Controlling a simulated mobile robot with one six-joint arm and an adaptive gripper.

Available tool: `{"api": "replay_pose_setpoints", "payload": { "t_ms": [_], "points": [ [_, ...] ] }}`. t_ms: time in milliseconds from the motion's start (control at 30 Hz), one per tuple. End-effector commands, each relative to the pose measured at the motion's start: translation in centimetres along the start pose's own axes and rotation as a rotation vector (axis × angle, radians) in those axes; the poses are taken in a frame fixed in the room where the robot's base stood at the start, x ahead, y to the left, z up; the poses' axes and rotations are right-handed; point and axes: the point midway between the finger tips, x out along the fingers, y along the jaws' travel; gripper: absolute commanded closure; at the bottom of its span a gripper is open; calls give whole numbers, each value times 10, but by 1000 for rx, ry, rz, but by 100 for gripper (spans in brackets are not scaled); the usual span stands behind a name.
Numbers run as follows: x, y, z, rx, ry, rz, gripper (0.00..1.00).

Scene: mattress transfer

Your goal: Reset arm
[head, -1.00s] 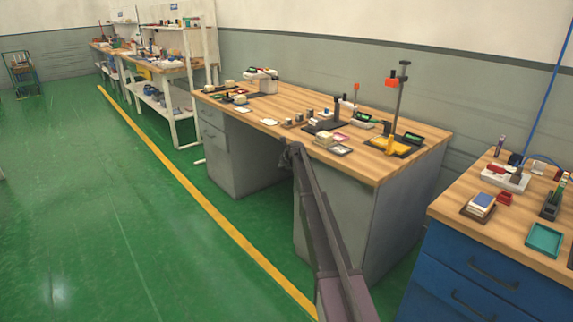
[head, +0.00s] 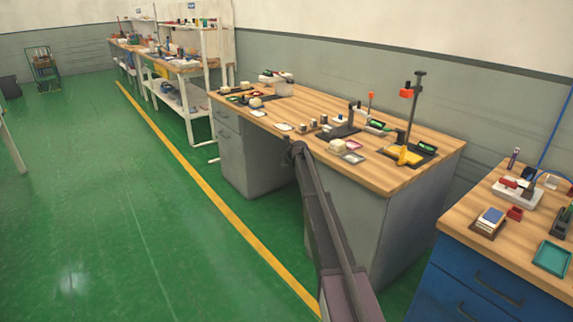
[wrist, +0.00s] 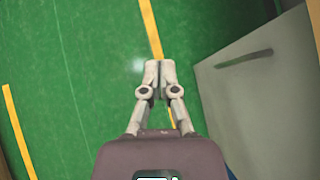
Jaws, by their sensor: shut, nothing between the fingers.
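My gripper (wrist: 152,72) is in the middle of the wrist view, with its two fingers together and nothing between them. It hangs over the green floor and a yellow floor line, beside a grey cabinet side with a dark handle. In the head view my arm reaches up from the bottom edge, in front of the wooden workbench (head: 395,176). The gripper's fingertips cannot be made out in the head view.
A blue drawer cabinet (head: 470,290) with a wooden top stands at the right. White shelving (head: 190,85) stands at the back left. A yellow floor line (head: 215,210) runs past the workbench. The green floor to the left is open.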

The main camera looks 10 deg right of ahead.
Motion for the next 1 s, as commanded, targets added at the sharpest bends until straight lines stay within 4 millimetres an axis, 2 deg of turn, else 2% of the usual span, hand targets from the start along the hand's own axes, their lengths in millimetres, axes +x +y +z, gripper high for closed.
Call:
{"api": "replay_pose_setpoints", "payload": {
  "t_ms": [300, 467, 667, 1000],
  "points": [
    [0, 0, -1, -3, 1, 0, 100],
    [-6, 6, -9, -52, 14, 4, 100],
    [-27, 25, -38, -232, 59, 22, 100],
    [-81, 72, -114, -739, 173, 107, 100]
  ]
}}
